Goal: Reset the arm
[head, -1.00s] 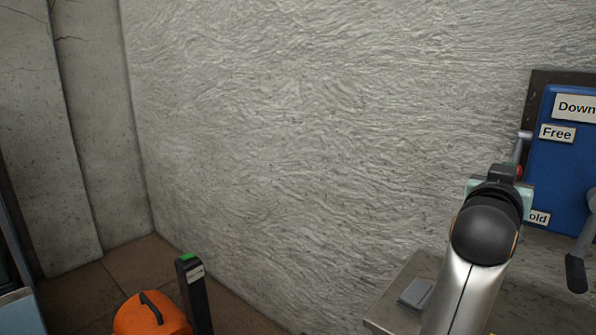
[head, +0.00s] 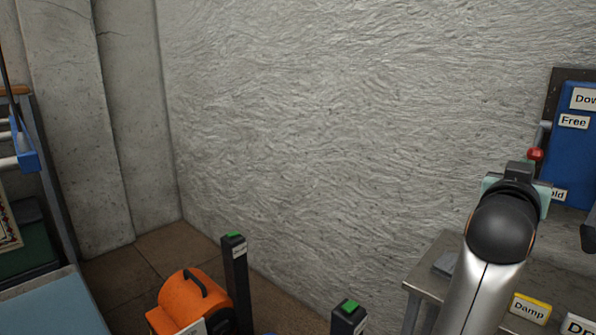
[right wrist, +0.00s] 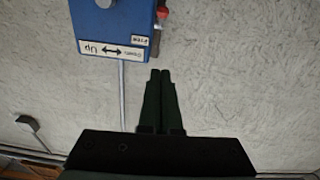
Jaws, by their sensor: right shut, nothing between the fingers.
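My right arm reaches up at the right of the head view, and its wrist hides most of my right gripper there. In the right wrist view my right gripper (right wrist: 160,75) has its two dark fingers together with nothing between them. Its fingertips point toward a blue wall box (right wrist: 115,30) with an "Up" and "Down" label. A lever with a red knob (head: 535,154) stands at the left side of the blue box (head: 575,150) in the head view. The gap between fingertips and box cannot be judged exactly. My left gripper is not in view.
A metal table (head: 425,272) with "Damp" and "Dry" labels stands at lower right. An orange machine (head: 190,300) and dark posts with green tops (head: 236,280) stand at lower middle. A blue-grey surface (head: 50,305) is at lower left. The textured wall (head: 340,120) is bare.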

